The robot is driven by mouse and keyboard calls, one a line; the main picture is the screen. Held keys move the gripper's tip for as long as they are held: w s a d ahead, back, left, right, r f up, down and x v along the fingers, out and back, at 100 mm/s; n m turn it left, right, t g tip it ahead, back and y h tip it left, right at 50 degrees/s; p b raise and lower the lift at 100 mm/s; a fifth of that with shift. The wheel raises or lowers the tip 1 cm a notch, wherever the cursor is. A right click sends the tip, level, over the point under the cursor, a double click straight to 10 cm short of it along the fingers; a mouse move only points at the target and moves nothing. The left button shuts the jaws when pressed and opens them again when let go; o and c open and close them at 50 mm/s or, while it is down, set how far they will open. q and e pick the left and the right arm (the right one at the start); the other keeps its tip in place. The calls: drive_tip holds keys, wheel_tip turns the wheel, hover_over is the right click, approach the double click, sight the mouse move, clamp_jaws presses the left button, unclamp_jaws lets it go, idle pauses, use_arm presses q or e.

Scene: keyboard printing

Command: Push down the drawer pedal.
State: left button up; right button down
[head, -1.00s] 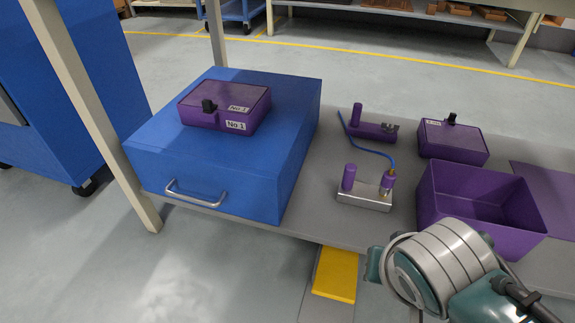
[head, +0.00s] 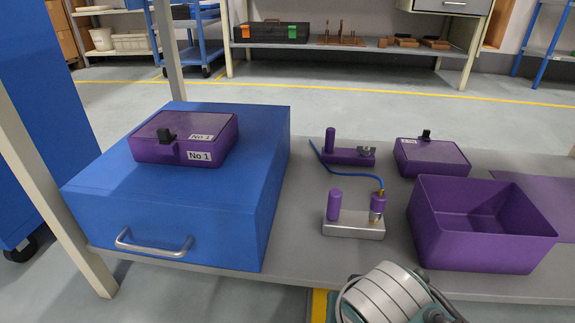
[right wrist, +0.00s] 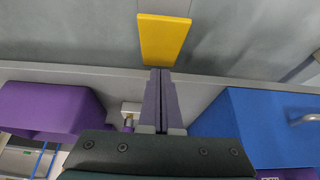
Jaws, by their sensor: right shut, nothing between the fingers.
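The yellow pedal (right wrist: 164,38) is low, below the table's front edge. It fills the top middle of the right wrist view, and only a thin strip of it (head: 319,305) shows in the head view. My right gripper (right wrist: 161,72) is shut and empty. Its fingertips line up with the pedal's near end in that view; I cannot tell whether they touch it. The blue drawer unit (head: 180,215) stands on the left of the table with its silver handle (head: 153,246); the drawer looks closed. My left gripper is not in view.
A purple box labelled No 1 (head: 185,138) sits on the drawer unit. On the grey table (head: 300,255) are a purple open bin (head: 480,245), a silver block with purple posts (head: 353,225), and another purple box (head: 432,157). A table leg (head: 50,190) stands at the left.

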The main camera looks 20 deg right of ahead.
drive_tip(key=b+x, duration=0.7)
drive_tip(key=x, duration=0.2)
drive_tip(key=shift+s+f+b, duration=0.1)
drive_tip(key=shift+f+b, duration=0.05)
drive_tip(key=shift+b, duration=0.2)
wheel_tip(320, 180, down, 2)
drive_tip(key=shift+s+a+f+b, duration=0.1)
drive_tip(key=shift+s+a+b, duration=0.1)
drive_tip(key=shift+b, duration=0.8)
drive_tip(key=shift+s+a+f+b, duration=0.25)
drive_tip(key=shift+s+f+b, duration=0.15)
drive_tip(key=shift+f, duration=0.1)
drive_tip(key=shift+w+r, duration=0.1)
